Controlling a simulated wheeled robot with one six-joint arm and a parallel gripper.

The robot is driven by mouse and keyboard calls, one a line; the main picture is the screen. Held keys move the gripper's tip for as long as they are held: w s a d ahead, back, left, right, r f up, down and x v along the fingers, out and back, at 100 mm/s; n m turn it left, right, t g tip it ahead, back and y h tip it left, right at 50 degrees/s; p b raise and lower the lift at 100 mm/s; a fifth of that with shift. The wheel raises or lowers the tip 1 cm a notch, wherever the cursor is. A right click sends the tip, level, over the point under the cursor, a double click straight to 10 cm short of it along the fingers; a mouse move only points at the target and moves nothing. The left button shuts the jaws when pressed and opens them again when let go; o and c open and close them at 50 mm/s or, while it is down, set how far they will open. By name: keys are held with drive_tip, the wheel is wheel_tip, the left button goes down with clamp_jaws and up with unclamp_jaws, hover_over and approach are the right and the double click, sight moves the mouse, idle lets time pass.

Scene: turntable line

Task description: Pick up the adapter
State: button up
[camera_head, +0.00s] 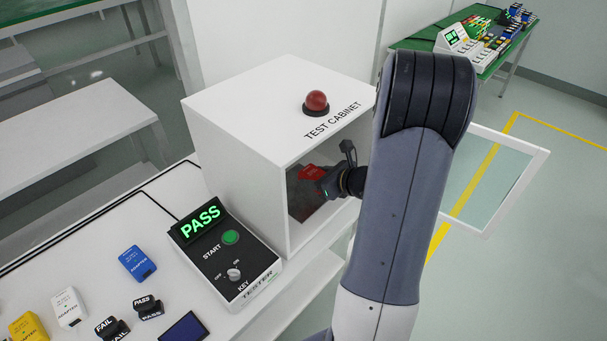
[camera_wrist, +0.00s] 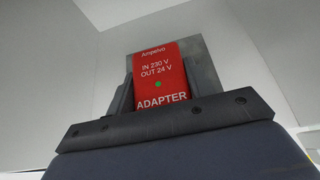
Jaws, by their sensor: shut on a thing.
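A red adapter (camera_wrist: 162,75) fills the middle of the wrist view, marked "IN 230 V OUT 24 V" with a green dot. My gripper (camera_wrist: 160,95) is shut on it, one finger on each side. A grey plate shows behind the adapter. In the head view the red adapter (camera_head: 312,172) and my gripper (camera_head: 325,183) are at the open front of the white test cabinet (camera_head: 235,150). My wrist and arm hide part of the opening. I cannot tell whether the adapter touches the plate.
The cabinet's glazed door (camera_head: 492,180) stands open to the right. The tester (camera_head: 228,250) reads PASS, left of the cabinet. Blue (camera_head: 137,263), white (camera_head: 68,307) and yellow (camera_head: 28,328) adapters and PASS (camera_head: 148,306) and FAIL (camera_head: 112,328) stamps stand on the table.

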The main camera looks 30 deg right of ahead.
drive_tip(key=s+d, duration=0.2)
drive_tip(key=s, duration=0.4)
drive_tip(key=s+d+b, duration=0.1)
drive_tip(key=s+d, duration=0.1)
drive_tip(key=s, duration=0.5)
drive_tip(key=shift+s+d, duration=0.2)
drive_tip(key=shift+d, duration=0.15)
